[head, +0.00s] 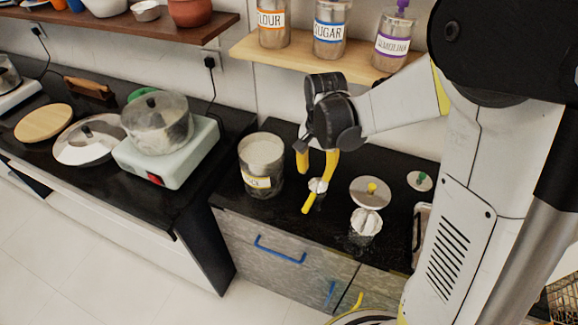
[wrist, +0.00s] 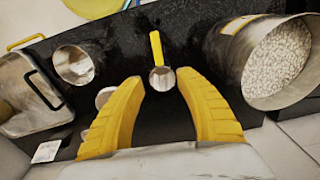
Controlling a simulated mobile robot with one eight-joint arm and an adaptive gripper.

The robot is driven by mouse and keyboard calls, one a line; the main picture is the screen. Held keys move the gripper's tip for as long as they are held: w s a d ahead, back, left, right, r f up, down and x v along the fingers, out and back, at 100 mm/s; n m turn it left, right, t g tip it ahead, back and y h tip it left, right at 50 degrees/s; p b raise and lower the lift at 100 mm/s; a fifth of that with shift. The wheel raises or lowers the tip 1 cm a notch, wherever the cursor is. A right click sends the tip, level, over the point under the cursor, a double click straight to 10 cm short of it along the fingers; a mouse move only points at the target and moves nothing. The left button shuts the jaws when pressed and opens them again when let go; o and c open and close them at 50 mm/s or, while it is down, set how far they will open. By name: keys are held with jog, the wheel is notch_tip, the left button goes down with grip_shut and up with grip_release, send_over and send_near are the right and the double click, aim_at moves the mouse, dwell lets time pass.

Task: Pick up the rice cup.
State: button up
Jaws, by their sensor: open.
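The rice cup looks to be the small metal cup with a yellow handle (head: 310,203) on the black counter; it also shows in the wrist view (wrist: 161,79). In the wrist view its bowl lies between my gripper's yellow fingertips (wrist: 160,76), and its handle points away from my palm. My gripper (head: 316,173) is open, pointing down over the cup. I see no grip on the cup; the remaining height between fingertips and cup is hard to judge.
A canister of white grains (head: 262,170) stands close to the left of my gripper, and on the right in the wrist view (wrist: 278,62). A lid (head: 371,191) and a clear container (head: 366,224) stand to the right. A shelf with jars (head: 330,35) is above. A stove with a pot (head: 158,125) is further left.

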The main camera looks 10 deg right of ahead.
jog(key=b, duration=0.2)
send_over(312, 197)
jog(key=f, duration=0.6)
jog(key=shift+w, duration=0.4)
jog(key=f+b, duration=0.1)
jog(key=f, duration=0.1)
jog(key=f+b, duration=0.1)
jog(key=f, duration=0.1)
jog(key=f+b, duration=0.1)
jog(key=shift+s+f, duration=0.3)
jog(key=shift+f, duration=0.1)
jog(key=shift+r, duration=0.1)
jog(key=shift+c, duration=0.2)
grip_shut()
